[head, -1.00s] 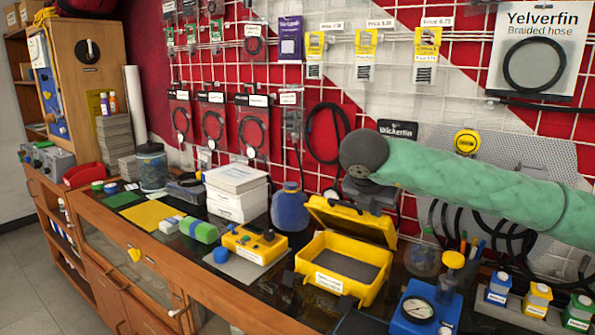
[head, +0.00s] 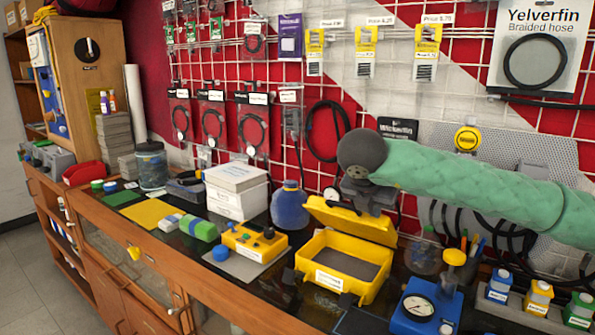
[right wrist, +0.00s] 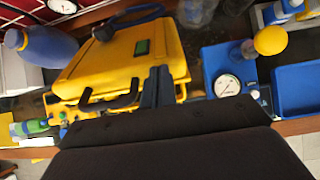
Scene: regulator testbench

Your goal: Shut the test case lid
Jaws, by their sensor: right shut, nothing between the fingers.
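The yellow test case (head: 307,270) stands on the bench with its lid (head: 350,218) open and tilted back. Its grey-lined inside shows in the head view. My right gripper (head: 366,194), at the end of the green-sleeved arm, is just above and behind the raised lid. It is shut and empty. I cannot tell whether it touches the lid. In the right wrist view, my shut fingers (right wrist: 156,88) are in front of the yellow case (right wrist: 125,55), which bears a green label and dark handles. My left gripper is not in view.
A blue gauge block (head: 425,305) stands right of the case. A yellow control box (head: 254,243) is to its left, a blue bottle (head: 289,206) behind left. Small labelled bottles (head: 538,298) stand further right. A wire grid with hanging goods is behind the bench.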

